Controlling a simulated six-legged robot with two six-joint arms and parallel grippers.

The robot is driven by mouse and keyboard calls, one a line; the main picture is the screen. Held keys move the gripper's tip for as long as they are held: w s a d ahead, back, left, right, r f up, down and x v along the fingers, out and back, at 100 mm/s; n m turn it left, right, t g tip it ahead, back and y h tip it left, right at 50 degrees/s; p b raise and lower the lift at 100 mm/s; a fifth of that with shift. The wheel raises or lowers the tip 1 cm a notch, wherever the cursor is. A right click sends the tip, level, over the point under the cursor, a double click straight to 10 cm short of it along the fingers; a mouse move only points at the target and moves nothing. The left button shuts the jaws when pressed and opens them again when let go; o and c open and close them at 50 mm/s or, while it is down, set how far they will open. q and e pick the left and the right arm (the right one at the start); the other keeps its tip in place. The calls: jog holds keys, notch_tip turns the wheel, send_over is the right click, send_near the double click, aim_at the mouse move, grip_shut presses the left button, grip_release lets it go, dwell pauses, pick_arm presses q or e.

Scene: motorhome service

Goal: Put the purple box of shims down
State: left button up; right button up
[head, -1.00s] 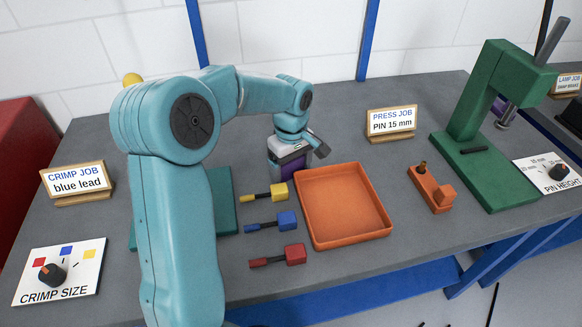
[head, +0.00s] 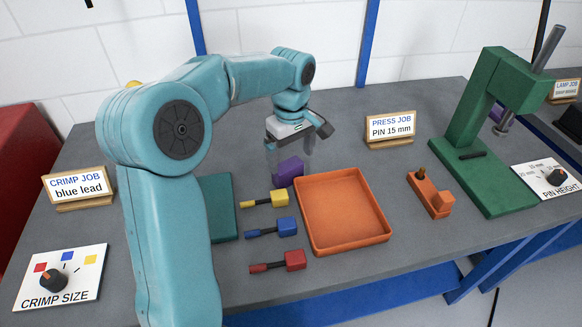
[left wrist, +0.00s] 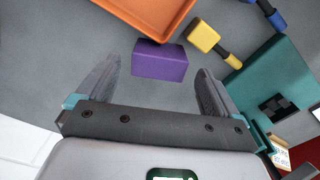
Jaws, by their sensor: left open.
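The purple box of shims (head: 289,171) stands on the grey bench top, behind the yellow lead and beside the back left corner of the orange tray. My left gripper (head: 290,150) is open above the box. In the left wrist view the purple box (left wrist: 160,60) shows beyond and between the spread fingers of my left gripper (left wrist: 155,85), with clear gaps on both sides. The fingers do not touch it. My right gripper is not in view.
The orange tray (head: 378,238) is right of the box. Yellow (head: 278,197), blue (head: 286,226) and red (head: 294,260) leads lie left of it. A teal block (head: 220,208), a green press (head: 480,150), an orange fixture (head: 430,195) and a press job sign (head: 391,128) also occupy the bench.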

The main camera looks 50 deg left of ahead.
pick_arm(q)
notch_tip(320, 180, up, 4)
jog(key=shift+r, duration=0.45)
jog(key=c, duration=0.5)
jog(key=m, duration=0.3)
jog(key=shift+s+r, duration=0.15)
jog(key=shift+s, duration=0.05)
notch_tip(320, 180, up, 5)
jog(key=a+m+g+p, duration=0.1)
jog(key=m+p, duration=0.3)
jog(key=m, duration=0.8)
jog(key=m+p, duration=0.3)
jog(key=p, duration=0.2)
send_over(288, 165)
jog(key=w, duration=0.1)
jog(key=shift+g, duration=0.4)
notch_tip(288, 165, down, 9)
jog(key=shift+w+a+r, duration=0.1)
jog(key=shift+a+r, duration=0.05)
jog(key=shift+r, duration=0.05)
jog(key=f, duration=0.2)
jog(key=s+f, duration=0.1)
jog(key=f, duration=0.2)
jog(key=shift+p, duration=0.35)
jog(key=shift+f, duration=0.25)
